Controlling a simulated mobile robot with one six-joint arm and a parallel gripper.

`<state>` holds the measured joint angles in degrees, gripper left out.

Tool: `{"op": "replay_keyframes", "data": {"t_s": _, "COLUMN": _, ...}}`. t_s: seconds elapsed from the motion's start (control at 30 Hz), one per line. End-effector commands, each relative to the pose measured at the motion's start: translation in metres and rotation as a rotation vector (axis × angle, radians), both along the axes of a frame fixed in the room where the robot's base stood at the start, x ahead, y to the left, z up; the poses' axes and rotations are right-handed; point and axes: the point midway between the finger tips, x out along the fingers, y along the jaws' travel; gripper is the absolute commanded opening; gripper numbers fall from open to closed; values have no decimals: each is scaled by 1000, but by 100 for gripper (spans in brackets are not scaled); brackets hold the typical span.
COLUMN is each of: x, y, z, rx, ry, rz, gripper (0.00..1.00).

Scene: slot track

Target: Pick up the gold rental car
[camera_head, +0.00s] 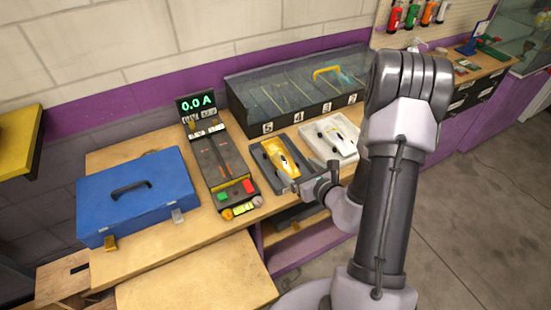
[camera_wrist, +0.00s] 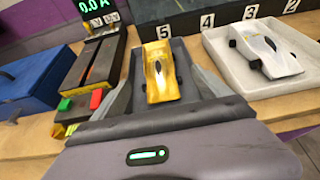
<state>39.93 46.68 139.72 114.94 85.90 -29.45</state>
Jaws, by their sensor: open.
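The gold car (camera_head: 279,156) lies in a dark tray (camera_head: 258,163) on the workbench. In the wrist view the gold car (camera_wrist: 161,71) sits ahead of my gripper, nose toward me, in the same dark tray (camera_wrist: 179,50). My gripper (camera_head: 303,186) is at the tray's front edge in the head view. In the wrist view its two fingers (camera_wrist: 163,88) are apart, one on each side of the car's near end, and nothing is held. Whether the fingers touch the tray is unclear.
A white car (camera_head: 334,137) lies in a pale tray (camera_head: 352,153) to the right. A black test unit (camera_head: 213,158) reading 0.0 A and a blue case (camera_head: 138,193) stand to the left. A numbered, clear-topped case (camera_head: 298,119) stands behind.

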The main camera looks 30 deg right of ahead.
Motion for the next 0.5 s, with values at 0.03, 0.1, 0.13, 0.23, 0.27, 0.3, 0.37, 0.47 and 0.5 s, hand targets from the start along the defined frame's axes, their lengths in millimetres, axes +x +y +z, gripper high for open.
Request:
{"op": "replay_keyframes", "data": {"t_s": 0.03, "x": 14, "y": 2, "z": -7, "rx": -1, "ry": -1, "rz": 6, "gripper": 87}}
{"op": "replay_keyframes", "data": {"t_s": 0.1, "x": 33, "y": 3, "z": -15, "rx": -1, "ry": -2, "rz": 6, "gripper": 87}}
{"op": "replay_keyframes", "data": {"t_s": 0.13, "x": 40, "y": 3, "z": -18, "rx": -2, "ry": -1, "rz": 6, "gripper": 87}}
{"op": "replay_keyframes", "data": {"t_s": 0.23, "x": 56, "y": 3, "z": -24, "rx": -1, "ry": 0, "rz": 6, "gripper": 87}}
{"op": "replay_keyframes", "data": {"t_s": 0.27, "x": 60, "y": 3, "z": -25, "rx": 0, "ry": -1, "rz": 4, "gripper": 87}}
{"op": "replay_keyframes", "data": {"t_s": 0.3, "x": 63, "y": 3, "z": -26, "rx": 1, "ry": -1, "rz": 4, "gripper": 87}}
{"op": "replay_keyframes", "data": {"t_s": 0.37, "x": 71, "y": 4, "z": -30, "rx": -1, "ry": -1, "rz": 5, "gripper": 87}}
{"op": "replay_keyframes", "data": {"t_s": 0.47, "x": 90, "y": 7, "z": -40, "rx": -1, "ry": -1, "rz": 7, "gripper": 87}}
{"op": "replay_keyframes", "data": {"t_s": 0.5, "x": 97, "y": 7, "z": -43, "rx": 0, "ry": -2, "rz": 5, "gripper": 87}}
